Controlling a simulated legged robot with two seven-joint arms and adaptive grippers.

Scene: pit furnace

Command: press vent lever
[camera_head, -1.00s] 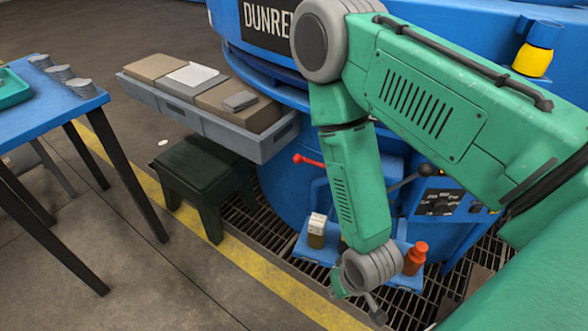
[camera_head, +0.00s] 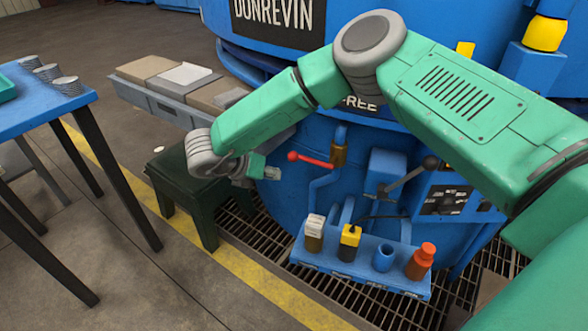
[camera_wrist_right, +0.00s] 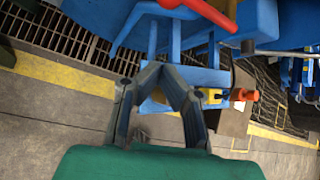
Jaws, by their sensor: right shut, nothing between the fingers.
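A red-handled lever with a round red knob (camera_head: 310,160) sticks out to the left from a brass fitting on the blue furnace body. A second lever with a black knob (camera_head: 410,177) is to its right. I cannot tell from labels which is the vent lever. My right gripper (camera_head: 268,174) is shut and empty, just left of the red knob in the head view, with a small gap between them there. In the wrist view the right gripper (camera_wrist_right: 155,70) has its fingertips together, and the red lever (camera_wrist_right: 208,14) shows above it. My left gripper is not in view.
A blue rack (camera_head: 360,268) with several small bottles stands below the levers. A dark green stool (camera_head: 190,180) is under my right forearm. A grey tray of blocks (camera_head: 150,94) and a blue table (camera_head: 45,100) are at left. Floor grating surrounds the furnace.

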